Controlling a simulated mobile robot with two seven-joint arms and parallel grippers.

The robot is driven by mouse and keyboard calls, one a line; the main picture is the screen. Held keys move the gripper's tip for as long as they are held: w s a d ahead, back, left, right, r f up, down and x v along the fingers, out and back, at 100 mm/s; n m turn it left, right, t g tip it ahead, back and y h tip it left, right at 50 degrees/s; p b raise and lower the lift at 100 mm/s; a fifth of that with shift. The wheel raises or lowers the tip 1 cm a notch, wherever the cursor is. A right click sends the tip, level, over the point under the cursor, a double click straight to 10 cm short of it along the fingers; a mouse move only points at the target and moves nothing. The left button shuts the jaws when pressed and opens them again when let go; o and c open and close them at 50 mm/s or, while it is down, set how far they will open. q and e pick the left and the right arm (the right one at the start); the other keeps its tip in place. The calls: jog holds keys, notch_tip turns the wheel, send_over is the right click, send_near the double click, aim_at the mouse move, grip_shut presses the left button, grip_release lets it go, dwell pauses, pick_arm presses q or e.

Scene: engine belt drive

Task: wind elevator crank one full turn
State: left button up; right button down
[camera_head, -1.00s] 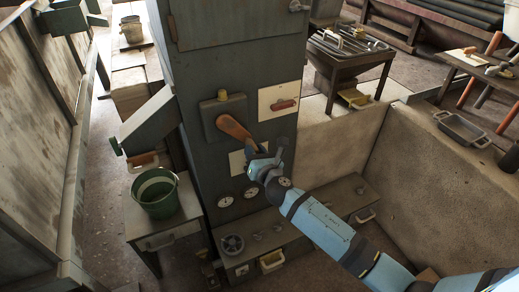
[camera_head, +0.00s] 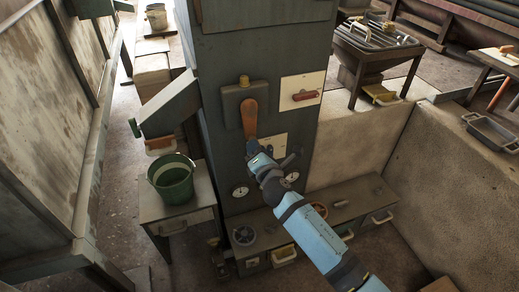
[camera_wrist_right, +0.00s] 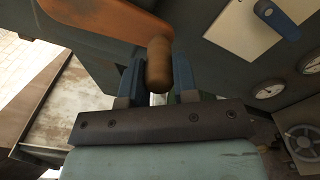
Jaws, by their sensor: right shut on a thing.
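The crank (camera_head: 249,117) is an orange-brown lever on a dark box on the front of the tall grey-green cabinet (camera_head: 270,50). The lever points almost straight down. My right gripper (camera_head: 252,147) is at the lever's lower end. In the right wrist view, a brown rounded handle (camera_wrist_right: 159,64) stands between the two blue fingers of my right gripper (camera_wrist_right: 159,80), which is shut on it. The orange lever (camera_wrist_right: 100,15) runs off to the upper left there. My left gripper is not in view.
A white plate with a red handle (camera_head: 304,96) is right of the crank. Gauges (camera_head: 240,191) sit below. A green bucket (camera_head: 172,180) stands on a side table at left. A low bench with drawers (camera_head: 341,207) runs along the cabinet's foot.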

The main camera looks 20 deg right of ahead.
jog(key=shift+a, duration=0.15)
jog(key=c, duration=0.9)
grip_release()
jog(key=shift+r, duration=0.15)
jog(key=o, duration=0.4)
jog(key=r+p, duration=0.1)
jog(key=r, duration=0.1)
jog(key=r+p, duration=0.1)
jog(key=r, duration=0.2)
jog(key=r+p, duration=0.2)
jog(key=r, duration=0.1)
jog(key=shift+w+d+r, duration=0.15)
jog(key=shift+w+d, duration=0.05)
jog(key=shift+w, duration=0.05)
jog(key=r+p, duration=0.1)
jog(key=r, duration=0.2)
jog(key=r+p, duration=0.1)
jog(key=r, duration=0.3)
jog(key=r+p, duration=0.1)
jog(key=r, duration=0.3)
jog(key=shift+s+a, duration=0.25)
jog(key=shift+s, duration=0.05)
jog(key=c, duration=0.4)
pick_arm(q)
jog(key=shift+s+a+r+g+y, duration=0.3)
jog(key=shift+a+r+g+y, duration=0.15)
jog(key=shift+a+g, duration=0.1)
pick_arm(e)
jog(key=shift+r, duration=0.2)
